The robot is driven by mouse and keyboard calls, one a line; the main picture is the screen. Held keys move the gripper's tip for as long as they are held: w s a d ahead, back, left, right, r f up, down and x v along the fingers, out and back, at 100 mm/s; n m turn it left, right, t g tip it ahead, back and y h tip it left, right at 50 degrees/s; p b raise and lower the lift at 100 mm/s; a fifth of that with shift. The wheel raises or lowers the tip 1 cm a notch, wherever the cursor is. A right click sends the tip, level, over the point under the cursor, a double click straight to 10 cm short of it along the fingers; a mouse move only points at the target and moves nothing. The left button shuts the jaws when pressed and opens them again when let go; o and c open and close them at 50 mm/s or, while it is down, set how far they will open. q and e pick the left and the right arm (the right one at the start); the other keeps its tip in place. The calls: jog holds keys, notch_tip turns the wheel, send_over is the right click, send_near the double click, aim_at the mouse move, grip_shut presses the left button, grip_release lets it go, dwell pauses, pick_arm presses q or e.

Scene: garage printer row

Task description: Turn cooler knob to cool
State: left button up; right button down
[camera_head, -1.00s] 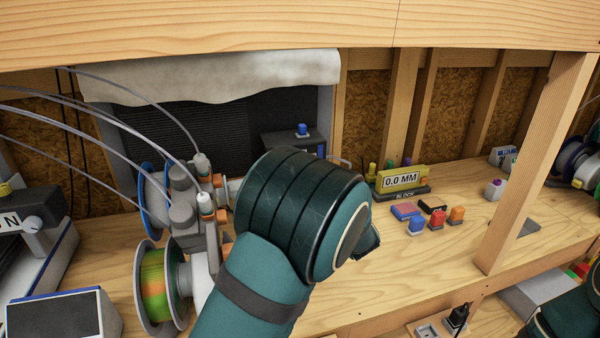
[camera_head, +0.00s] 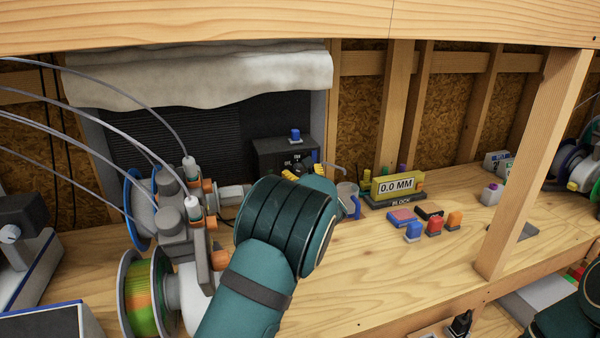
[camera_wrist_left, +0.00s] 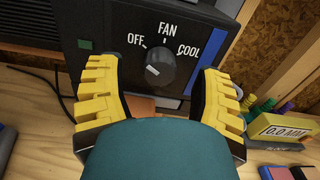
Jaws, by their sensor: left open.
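The cooler is a dark box (camera_head: 270,150) at the back of the bench, in front of the window opening. Its front panel (camera_wrist_left: 112,42) faces the left wrist camera and carries the words OFF, FAN and COOL around a dark round knob (camera_wrist_left: 172,68). A white mark shows on the knob's left side, on the OFF side and away from COOL. My left gripper (camera_head: 305,172) is open with yellow padded fingers, in front of the panel. In the left wrist view the fingers (camera_wrist_left: 160,95) stand either side of the knob, apart from it. My right gripper is out of view.
Filament spools and a printer with tubes (camera_head: 180,215) stand left of my left arm. To the right are a yellow 0.0 MM block (camera_head: 398,186) and several small coloured blocks. A wooden post (camera_head: 535,165) rises at the right, and a beam crosses above.

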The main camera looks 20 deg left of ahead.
pick_arm(q)
jog(key=shift+x, duration=0.9)
grip_shut()
